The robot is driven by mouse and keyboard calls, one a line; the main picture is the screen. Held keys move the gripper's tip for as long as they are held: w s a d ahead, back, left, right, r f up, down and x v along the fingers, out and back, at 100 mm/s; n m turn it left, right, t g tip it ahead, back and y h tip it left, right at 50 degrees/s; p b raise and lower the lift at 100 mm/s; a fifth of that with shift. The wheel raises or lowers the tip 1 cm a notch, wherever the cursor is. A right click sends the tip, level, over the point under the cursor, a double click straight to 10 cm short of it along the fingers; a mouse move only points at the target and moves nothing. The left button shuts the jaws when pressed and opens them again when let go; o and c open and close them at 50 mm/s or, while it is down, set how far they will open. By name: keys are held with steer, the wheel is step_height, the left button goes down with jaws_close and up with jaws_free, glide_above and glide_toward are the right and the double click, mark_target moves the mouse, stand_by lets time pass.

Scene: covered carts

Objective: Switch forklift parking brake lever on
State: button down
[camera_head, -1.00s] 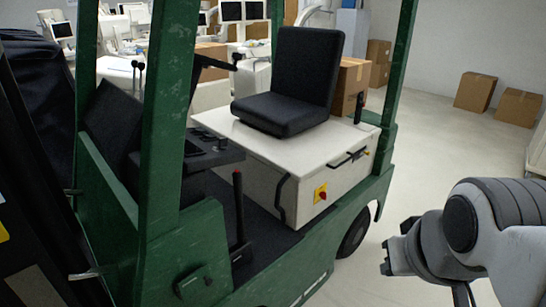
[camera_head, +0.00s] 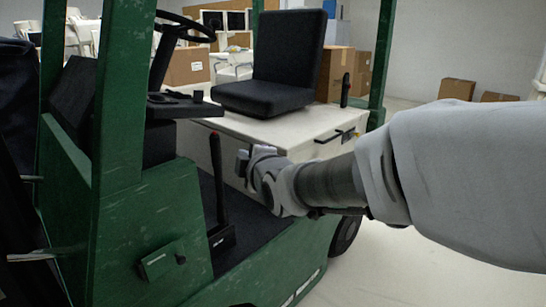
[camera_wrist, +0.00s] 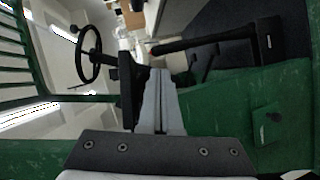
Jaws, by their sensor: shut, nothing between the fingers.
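The forklift (camera_head: 112,160) is green, with a black lever (camera_head: 218,185) standing upright from the floor beside the seat base. The lever has a red tip and a black base bracket. In the wrist view the lever (camera_wrist: 205,42) lies across the upper middle, its base at the right. My gripper (camera_head: 243,162) is just right of the lever in the head view, fingers shut and empty. In the wrist view my gripper (camera_wrist: 158,75) points toward the lever's tip end. I cannot tell whether they touch.
A black seat (camera_head: 285,62) sits on the white body (camera_head: 268,128) behind the lever. The steering wheel (camera_head: 186,27) and a dark console (camera_head: 184,106) are left and above. A green front post (camera_head: 126,110) stands left of the lever. Another short black lever (camera_head: 345,90) is right of the seat.

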steer(key=w+a+f+n+t+y+b, duration=0.1)
steer(key=w+a+f+n+y+b, duration=0.1)
steer(key=a, duration=0.4)
steer(key=shift+a+f+n+y+b, duration=0.3)
steer(key=shift+f+n+y+b, duration=0.2)
steer(key=shift+f+n+b, duration=0.55)
steer(key=shift+w+r, duration=0.15)
